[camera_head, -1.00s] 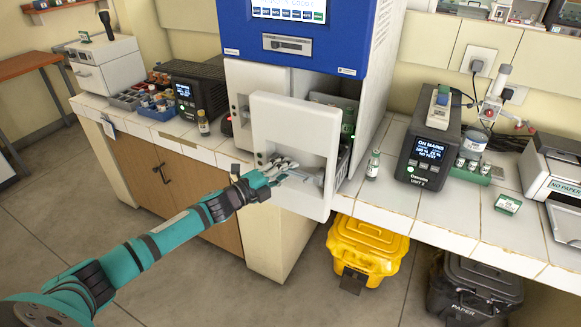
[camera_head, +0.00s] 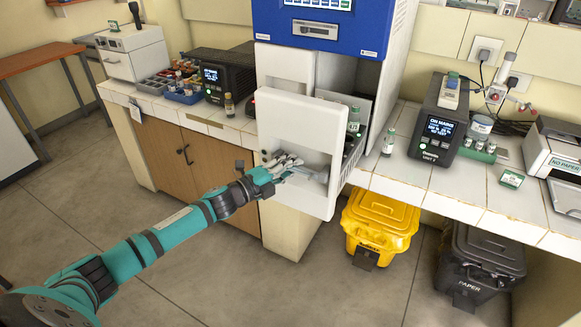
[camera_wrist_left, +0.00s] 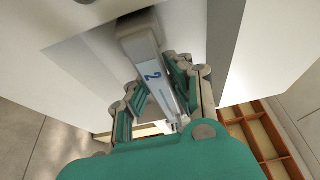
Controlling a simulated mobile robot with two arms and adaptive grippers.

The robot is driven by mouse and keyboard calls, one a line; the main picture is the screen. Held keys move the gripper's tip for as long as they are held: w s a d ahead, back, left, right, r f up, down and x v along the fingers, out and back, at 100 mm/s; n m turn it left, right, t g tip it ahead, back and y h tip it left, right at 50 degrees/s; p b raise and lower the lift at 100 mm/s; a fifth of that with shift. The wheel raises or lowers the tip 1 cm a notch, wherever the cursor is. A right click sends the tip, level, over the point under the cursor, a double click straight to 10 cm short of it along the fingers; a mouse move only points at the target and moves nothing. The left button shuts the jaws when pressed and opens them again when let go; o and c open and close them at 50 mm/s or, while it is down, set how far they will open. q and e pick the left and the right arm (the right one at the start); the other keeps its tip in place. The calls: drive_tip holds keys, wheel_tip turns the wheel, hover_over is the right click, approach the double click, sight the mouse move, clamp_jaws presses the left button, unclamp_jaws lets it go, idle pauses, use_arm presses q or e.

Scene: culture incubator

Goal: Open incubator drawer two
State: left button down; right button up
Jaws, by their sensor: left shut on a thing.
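The incubator (camera_head: 330,40) is a tall unit with a blue upper front and a screen, standing on the tiled counter. Its right-hand drawer, with a white front (camera_head: 300,128), stands pulled out, and a vial with a green label (camera_head: 353,120) shows inside it. My left gripper (camera_head: 285,166) is at the lower part of that front. In the left wrist view its fingers are closed around a grey handle (camera_wrist_left: 146,62) marked "2". The other drawer front (camera_head: 283,68), to the left, is flush with the body. My right gripper is not in view.
A vial (camera_head: 389,142) stands on the counter right of the open drawer, near a dark power unit (camera_head: 438,125). Another vial (camera_head: 229,105) stands left of the incubator. A yellow bin (camera_head: 378,225) and a black bin (camera_head: 480,265) stand on the floor below.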

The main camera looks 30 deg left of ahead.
use_arm(q)
drive_tip(key=shift+s+f, duration=0.1)
drive_tip(key=shift+s, duration=0.05)
drive_tip(key=c, duration=1.2)
unclamp_jaws()
drive_tip(key=shift+o, duration=0.2)
drive_tip(key=v, duration=1.2)
drive_tip(key=shift+a, duration=0.1)
